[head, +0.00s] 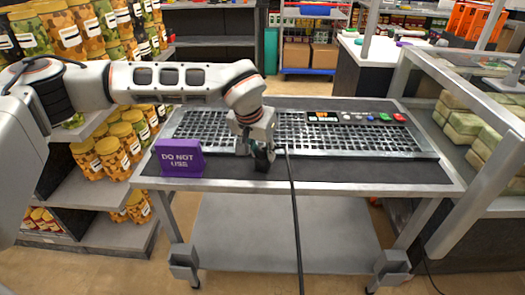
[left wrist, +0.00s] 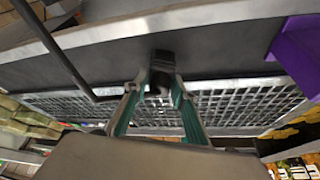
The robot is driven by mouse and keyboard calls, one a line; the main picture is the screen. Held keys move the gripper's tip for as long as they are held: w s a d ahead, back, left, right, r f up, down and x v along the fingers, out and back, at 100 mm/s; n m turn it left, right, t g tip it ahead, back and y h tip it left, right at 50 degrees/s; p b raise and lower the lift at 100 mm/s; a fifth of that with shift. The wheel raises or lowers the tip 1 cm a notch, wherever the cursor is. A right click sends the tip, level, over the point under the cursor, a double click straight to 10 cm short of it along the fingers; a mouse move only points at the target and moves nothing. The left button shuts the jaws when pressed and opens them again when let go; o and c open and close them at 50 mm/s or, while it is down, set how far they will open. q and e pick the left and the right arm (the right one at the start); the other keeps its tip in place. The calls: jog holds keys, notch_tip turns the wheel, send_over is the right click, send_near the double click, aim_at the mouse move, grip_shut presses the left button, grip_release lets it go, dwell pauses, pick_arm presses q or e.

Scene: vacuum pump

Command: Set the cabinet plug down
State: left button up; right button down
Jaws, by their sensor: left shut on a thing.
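The black cabinet plug (head: 262,163) is at the front edge of the grated panel, over the dark mat of the table (head: 330,168). My left gripper (head: 256,150) points down and is shut on it. In the left wrist view the plug (left wrist: 161,72) sits between the tips of the two teal-lined fingers (left wrist: 160,92). I cannot tell whether the plug touches the mat. A black cable (head: 294,215) runs from beside the plug over the table's front edge. The cable (left wrist: 62,55) also shows in the left wrist view. My right gripper is not in view.
A purple "DO NOT USE" sign (head: 180,158) stands left of the gripper on the mat. The grated panel (head: 350,138) with buttons lies behind. Bare mat extends to the right. A metal-framed rack (head: 480,170) stands at right, shelves of jars (head: 110,150) at left.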

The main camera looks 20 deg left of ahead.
pick_arm(q)
jog(key=o, duration=1.1)
jog(key=shift+o, duration=0.3)
